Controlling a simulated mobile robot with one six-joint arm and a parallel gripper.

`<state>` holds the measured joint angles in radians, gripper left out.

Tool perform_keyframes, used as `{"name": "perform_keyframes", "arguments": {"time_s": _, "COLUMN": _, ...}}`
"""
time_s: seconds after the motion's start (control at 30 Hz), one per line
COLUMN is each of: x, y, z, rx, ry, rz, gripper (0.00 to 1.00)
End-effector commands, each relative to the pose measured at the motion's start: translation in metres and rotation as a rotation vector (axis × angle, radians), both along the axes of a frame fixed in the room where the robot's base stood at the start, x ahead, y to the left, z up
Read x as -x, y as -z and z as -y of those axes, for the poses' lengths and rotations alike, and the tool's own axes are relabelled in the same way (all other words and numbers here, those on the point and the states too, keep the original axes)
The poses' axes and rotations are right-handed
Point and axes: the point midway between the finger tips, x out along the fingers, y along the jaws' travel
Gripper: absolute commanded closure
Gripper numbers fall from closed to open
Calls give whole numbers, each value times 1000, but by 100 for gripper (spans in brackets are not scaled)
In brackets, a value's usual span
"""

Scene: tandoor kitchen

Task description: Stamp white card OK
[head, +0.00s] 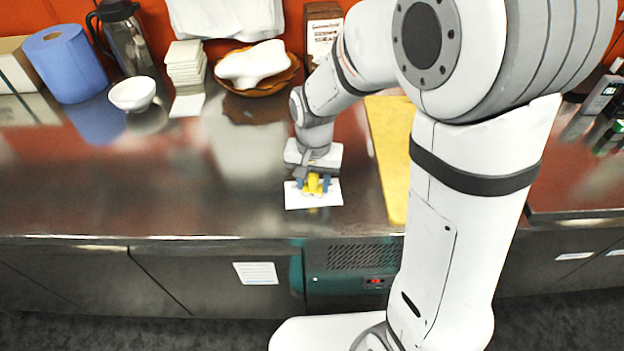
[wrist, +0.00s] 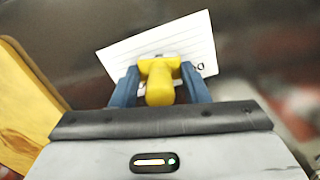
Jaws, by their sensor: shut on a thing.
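The white card (head: 330,198) lies flat on the steel counter, below my gripper. In the wrist view the card (wrist: 199,40) shows ruled lines and part of a dark mark near its right side. My gripper (head: 313,185) is shut on a yellow stamp (head: 314,182), with a blue finger on each side. The stamp (wrist: 160,80) is over the card in the wrist view. Its lower end is hidden, so I cannot tell for sure whether it touches the card.
A yellow board (head: 392,150) lies just right of the card. At the back stand a blue paper roll (head: 66,64), a jug (head: 128,40), a white bowl (head: 132,94), a stack of pale squares (head: 185,65) and a brown basket (head: 282,82). The counter (head: 130,190) left of the card is clear.

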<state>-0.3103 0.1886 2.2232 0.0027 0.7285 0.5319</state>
Motion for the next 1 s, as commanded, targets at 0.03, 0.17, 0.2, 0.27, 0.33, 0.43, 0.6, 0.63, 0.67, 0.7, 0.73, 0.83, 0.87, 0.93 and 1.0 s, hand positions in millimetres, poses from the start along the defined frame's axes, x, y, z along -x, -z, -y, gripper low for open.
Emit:
{"name": "perform_keyframes", "arguments": {"time_s": 0.03, "x": 1, "y": 1, "z": 0, "rx": 1, "ry": 0, "rz": -4, "gripper": 74}}
{"name": "perform_keyframes", "arguments": {"time_s": 0.17, "x": 1, "y": -4, "z": 0, "rx": 1, "ry": 0, "rz": -3, "gripper": 74}}
{"name": "perform_keyframes", "arguments": {"time_s": 0.2, "x": 1, "y": -7, "z": 0, "rx": 1, "ry": 0, "rz": -3, "gripper": 74}}
{"name": "perform_keyframes", "arguments": {"time_s": 0.27, "x": 1, "y": -13, "z": 0, "rx": 0, "ry": 0, "rz": -3, "gripper": 74}}
{"name": "perform_keyframes", "arguments": {"time_s": 0.33, "x": 1, "y": -19, "z": 0, "rx": 1, "ry": 0, "rz": -2, "gripper": 74}}
{"name": "perform_keyframes", "arguments": {"time_s": 0.43, "x": 1, "y": -28, "z": 0, "rx": 0, "ry": -1, "rz": -1, "gripper": 74}}
{"name": "perform_keyframes", "arguments": {"time_s": 0.6, "x": 0, "y": -41, "z": 0, "rx": 0, "ry": -1, "rz": 0, "gripper": 74}}
{"name": "perform_keyframes", "arguments": {"time_s": 0.63, "x": 0, "y": -44, "z": 0, "rx": 0, "ry": -1, "rz": -1, "gripper": 74}}
{"name": "perform_keyframes", "arguments": {"time_s": 0.67, "x": 0, "y": -46, "z": 0, "rx": 0, "ry": -1, "rz": -1, "gripper": 74}}
{"name": "perform_keyframes", "arguments": {"time_s": 0.7, "x": 0, "y": -50, "z": 0, "rx": 0, "ry": -1, "rz": -1, "gripper": 74}}
{"name": "perform_keyframes", "arguments": {"time_s": 0.73, "x": 0, "y": -52, "z": 0, "rx": 0, "ry": -1, "rz": -1, "gripper": 74}}
{"name": "perform_keyframes", "arguments": {"time_s": 0.83, "x": 0, "y": -60, "z": 0, "rx": 0, "ry": -1, "rz": -1, "gripper": 74}}
{"name": "perform_keyframes", "arguments": {"time_s": 0.87, "x": 0, "y": -62, "z": 0, "rx": 0, "ry": -1, "rz": -1, "gripper": 74}}
{"name": "perform_keyframes", "arguments": {"time_s": 0.93, "x": 0, "y": -67, "z": 0, "rx": 0, "ry": -1, "rz": 0, "gripper": 74}}
{"name": "perform_keyframes", "arguments": {"time_s": 1.0, "x": 0, "y": -70, "z": 0, "rx": 0, "ry": -1, "rz": -1, "gripper": 74}}
